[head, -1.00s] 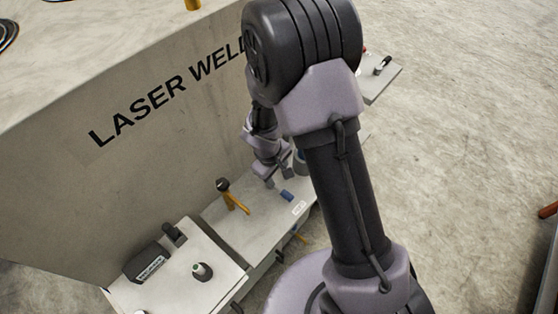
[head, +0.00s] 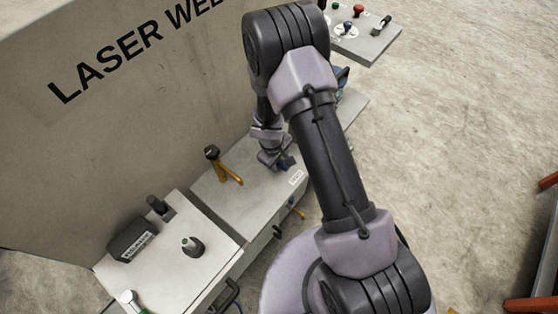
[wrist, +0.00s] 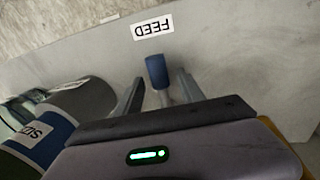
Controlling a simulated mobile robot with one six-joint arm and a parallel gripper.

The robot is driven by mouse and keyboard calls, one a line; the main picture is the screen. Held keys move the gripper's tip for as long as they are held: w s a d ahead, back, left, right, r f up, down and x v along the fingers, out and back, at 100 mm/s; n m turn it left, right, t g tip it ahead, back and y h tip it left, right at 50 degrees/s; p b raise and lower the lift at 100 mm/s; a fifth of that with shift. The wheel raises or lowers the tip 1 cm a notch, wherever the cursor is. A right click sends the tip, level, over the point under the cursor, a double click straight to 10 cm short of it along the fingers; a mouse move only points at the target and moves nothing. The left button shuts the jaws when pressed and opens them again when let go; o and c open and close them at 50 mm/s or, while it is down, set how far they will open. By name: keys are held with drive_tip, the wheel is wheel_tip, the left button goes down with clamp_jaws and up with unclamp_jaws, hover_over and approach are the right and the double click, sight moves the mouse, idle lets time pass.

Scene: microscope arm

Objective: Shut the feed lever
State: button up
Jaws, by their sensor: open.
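The feed lever has a blue handle (wrist: 157,70) on a pale metal stem. It stands on the grey bench top beside a white FEED label (wrist: 153,27). In the head view the blue handle (head: 285,165) shows only partly beside my gripper (head: 277,163). In the wrist view my gripper (wrist: 161,76) is open, with one finger on each side of the lever. Small gaps show between the handle and both fingers, so nothing is gripped. The foot of the stem is hidden behind the gripper body.
A yellow lever with a black knob (head: 211,152) stands left of my gripper. A dark cylinder with blue and green bands (wrist: 35,140) is close by at the wrist view's left. The LASER WELD wall (head: 140,110) rises behind. A panel of coloured knobs (head: 372,40) lies beyond.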

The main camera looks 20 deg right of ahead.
drive_tip(key=shift+c, duration=0.3)
clamp_jaws()
idle(1.1)
